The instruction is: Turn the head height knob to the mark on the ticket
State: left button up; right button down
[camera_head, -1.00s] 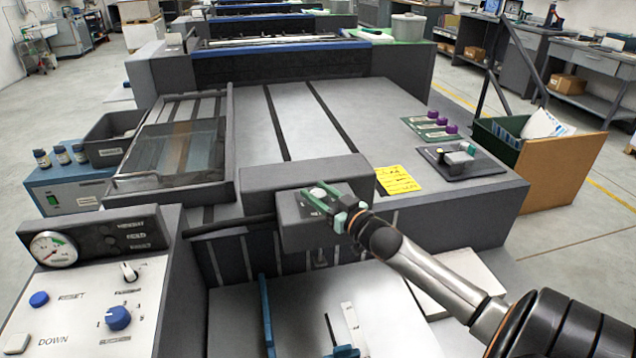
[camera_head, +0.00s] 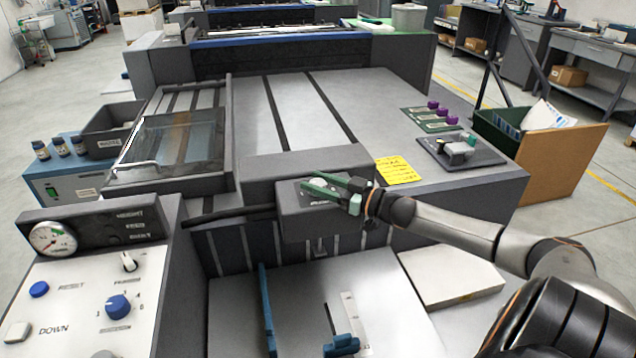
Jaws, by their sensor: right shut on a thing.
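My right gripper (camera_head: 332,192) comes in from the right, with green fingers over the top of the grey head box (camera_head: 300,222). It is shut on the head height knob, which its fingers almost wholly hide, so I cannot read the knob's setting. Part of a pale scale plate shows around the fingers. The yellow ticket (camera_head: 398,170) lies on the machine top just right of the head box. Its writing is too small to read. My left gripper is not in view.
A control panel (camera_head: 75,295) with a gauge (camera_head: 52,238) and a blue knob (camera_head: 118,306) stands at the lower left. A glass-lidded frame (camera_head: 165,140) lies behind it. The central machine top is clear.

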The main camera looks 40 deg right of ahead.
jog(key=shift+c, duration=1.7)
grip_release()
jog(key=shift+s, duration=0.1)
jog(key=p+v, duration=0.3)
jog(key=v, duration=0.9)
jog(key=shift+s+p, duration=0.15)
jog(key=shift+p, duration=0.15)
jog(key=shift+d, duration=0.1)
